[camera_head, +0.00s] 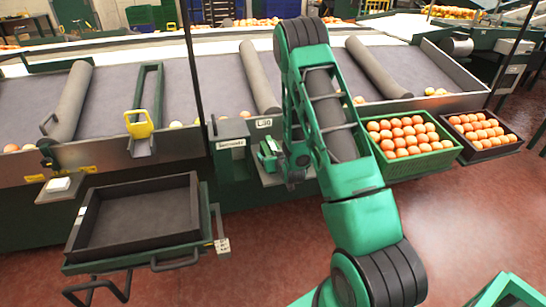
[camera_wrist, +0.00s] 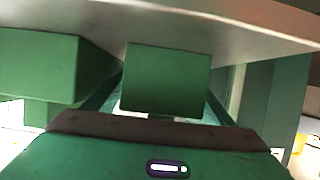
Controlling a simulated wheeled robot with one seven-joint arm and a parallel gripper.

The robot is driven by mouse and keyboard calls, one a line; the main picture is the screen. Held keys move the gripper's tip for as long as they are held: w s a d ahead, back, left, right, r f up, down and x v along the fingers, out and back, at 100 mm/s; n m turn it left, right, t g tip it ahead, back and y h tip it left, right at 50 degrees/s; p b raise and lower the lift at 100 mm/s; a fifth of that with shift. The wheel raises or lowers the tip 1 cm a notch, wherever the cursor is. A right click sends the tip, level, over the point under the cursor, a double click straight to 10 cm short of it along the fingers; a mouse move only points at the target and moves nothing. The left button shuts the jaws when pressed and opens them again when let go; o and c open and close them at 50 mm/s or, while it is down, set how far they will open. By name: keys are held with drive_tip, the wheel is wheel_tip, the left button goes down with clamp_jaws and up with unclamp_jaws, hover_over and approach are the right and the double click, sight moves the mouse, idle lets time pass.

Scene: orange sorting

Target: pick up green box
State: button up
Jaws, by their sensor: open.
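The green box (camera_head: 422,164) is a green crate heaped with oranges. It sits in front of the sorting line, right of my arm in the head view. My gripper (camera_head: 268,155) is open, low beside the grey posts at the front of the line. It is left of the green box and clearly apart from it. I see nothing held in it. In the wrist view, green blocks and a pale slanted surface lie close ahead of my gripper's green body. No orange or crate can be made out there.
A dark crate of oranges (camera_head: 508,143) stands right of the green box. An empty dark tray (camera_head: 137,243) rests on a green stand at the left. The sorting line's metal front edge (camera_head: 180,145) runs behind. Red floor (camera_head: 455,225) is open in front of the crates.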

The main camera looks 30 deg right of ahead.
drive_tip(key=c, duration=1.4)
drive_tip(key=shift+o, duration=0.2)
drive_tip(key=shift+r, duration=0.1)
